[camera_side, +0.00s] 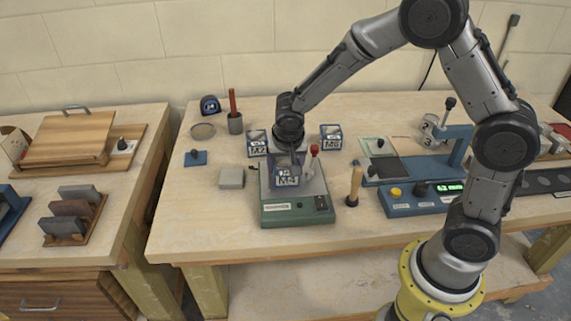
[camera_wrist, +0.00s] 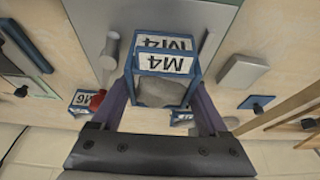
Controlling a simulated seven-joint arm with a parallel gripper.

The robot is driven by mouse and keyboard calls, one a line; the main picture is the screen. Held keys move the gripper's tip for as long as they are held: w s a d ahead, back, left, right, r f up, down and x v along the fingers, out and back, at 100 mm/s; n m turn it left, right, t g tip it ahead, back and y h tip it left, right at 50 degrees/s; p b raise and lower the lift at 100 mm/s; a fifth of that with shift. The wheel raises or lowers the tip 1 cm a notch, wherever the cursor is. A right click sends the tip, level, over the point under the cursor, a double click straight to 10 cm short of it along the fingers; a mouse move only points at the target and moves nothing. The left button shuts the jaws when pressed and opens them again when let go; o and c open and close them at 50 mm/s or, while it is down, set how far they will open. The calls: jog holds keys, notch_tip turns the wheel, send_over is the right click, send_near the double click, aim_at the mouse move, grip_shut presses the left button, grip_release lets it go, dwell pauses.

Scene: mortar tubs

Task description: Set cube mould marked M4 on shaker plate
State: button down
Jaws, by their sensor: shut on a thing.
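The cube mould marked M4 (camera_side: 287,179) is a blue-framed box with white labels and grey filling; it also shows in the wrist view (camera_wrist: 166,64). My gripper (camera_side: 287,163) is shut on it, with a finger on each side in the wrist view (camera_wrist: 168,80). The mould is upright over the shaker plate (camera_side: 313,186), a grey plate on a green base, also seen in the wrist view (camera_wrist: 92,25). I cannot tell whether the mould's underside touches the plate. The mould and gripper hide part of the plate.
Mould A2 (camera_side: 257,143) and mould M6 (camera_side: 331,137) stand behind the plate. A red-knobbed lever (camera_side: 314,151) rises close to the held mould's right. A grey block (camera_side: 231,177) lies left, and a wooden-handled tool (camera_side: 355,186) stands right. The table's front left is clear.

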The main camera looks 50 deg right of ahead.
aim_at(287, 172)
grip_release()
jog(key=shift+s+f, duration=0.1)
jog(key=shift+f, duration=0.3)
jog(key=v, duration=1.3)
jog(key=shift+w+d+r, duration=0.15)
jog(key=shift+w, duration=0.05)
jog(key=s+d+r+n+t+y, duration=0.1)
jog(key=s+n, duration=0.3)
jog(key=s, duration=0.7)
jog(key=s+d+r+n+t+y, duration=0.1)
jog(key=s+r+n, duration=0.3)
jog(key=s, duration=0.7)
jog(key=shift+n+y, duration=0.5)
jog(key=shift+y, duration=0.1)
jog(key=shift+s+r, duration=0.1)
jog(key=shift+s, duration=0.05)
